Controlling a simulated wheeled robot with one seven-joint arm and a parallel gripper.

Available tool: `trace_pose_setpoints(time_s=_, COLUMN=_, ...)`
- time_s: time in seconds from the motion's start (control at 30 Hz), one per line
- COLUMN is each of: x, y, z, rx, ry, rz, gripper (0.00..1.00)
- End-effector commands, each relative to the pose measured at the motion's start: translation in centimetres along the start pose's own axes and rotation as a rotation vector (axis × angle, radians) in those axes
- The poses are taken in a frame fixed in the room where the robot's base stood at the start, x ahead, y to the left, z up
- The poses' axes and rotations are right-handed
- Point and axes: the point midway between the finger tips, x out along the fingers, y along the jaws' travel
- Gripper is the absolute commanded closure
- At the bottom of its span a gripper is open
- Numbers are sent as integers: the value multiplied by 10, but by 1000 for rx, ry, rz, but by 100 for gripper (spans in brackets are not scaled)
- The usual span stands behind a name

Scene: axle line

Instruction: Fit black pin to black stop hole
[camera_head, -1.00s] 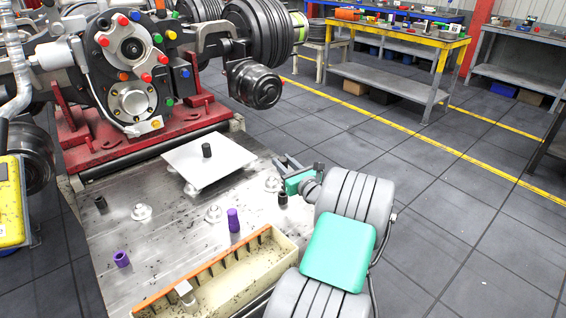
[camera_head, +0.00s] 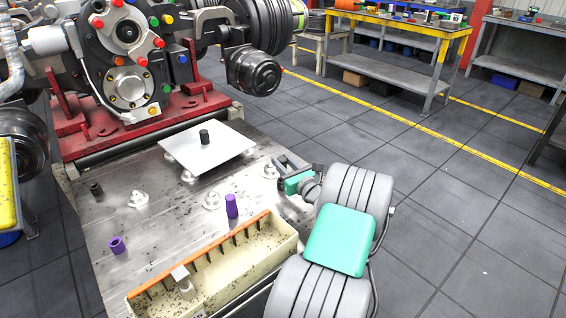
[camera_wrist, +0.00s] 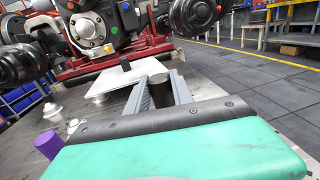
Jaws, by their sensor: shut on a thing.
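My gripper (camera_wrist: 160,92) is shut on a dark cylinder (camera_wrist: 161,87), which I take to be the black pin. In the head view my gripper (camera_head: 290,168) is low over the right edge of the metal table, and the held pin is hard to make out there. A short black cylinder (camera_head: 96,189), seemingly hollow and perhaps the black stop, sits at the table's left side, far from my gripper. Another black cylinder (camera_head: 204,136) stands upright on the white plate (camera_head: 180,151); it also shows in the wrist view (camera_wrist: 125,65).
A purple pin (camera_head: 232,206) stands upright mid-table and a purple hollow piece (camera_head: 116,246) sits at the left. A cream tray (camera_head: 270,246) with an orange edge lies along the front. Several metal studs (camera_head: 138,199) stand on the table. The red-based machine (camera_head: 130,130) rises behind.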

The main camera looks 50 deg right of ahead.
Motion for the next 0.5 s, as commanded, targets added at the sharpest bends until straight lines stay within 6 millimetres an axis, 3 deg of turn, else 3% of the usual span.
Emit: trace_pose_setpoints(time_s=0.5, x=0, y=0, z=-17, rx=1, ry=-1, rz=0, gripper=100)
